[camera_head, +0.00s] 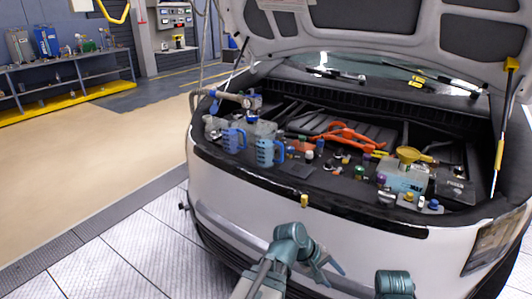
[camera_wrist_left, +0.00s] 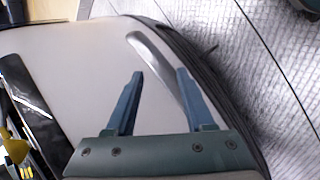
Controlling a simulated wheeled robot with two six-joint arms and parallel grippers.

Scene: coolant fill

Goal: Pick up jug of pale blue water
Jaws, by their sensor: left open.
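Two jugs with blue handles stand side by side at the left front of the open car bay: a left jug (camera_head: 234,140) and a right jug (camera_head: 268,152). Both look bluish; I cannot tell which holds pale blue water. My left gripper (camera_head: 328,266) is in front of the car's bumper, below and to the right of the jugs and well apart from them. In the left wrist view, its two blue fingers (camera_wrist_left: 160,73) are spread and empty over the pale car body. No fingers of my right gripper show.
A yellow funnel (camera_head: 411,155) sits on a pale reservoir (camera_head: 402,178) at the right of the bay. Orange cables (camera_head: 345,134) lie behind the jugs. Several small caps and bottles crowd the bay. The raised hood (camera_head: 380,18) hangs above. The floor at left is clear.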

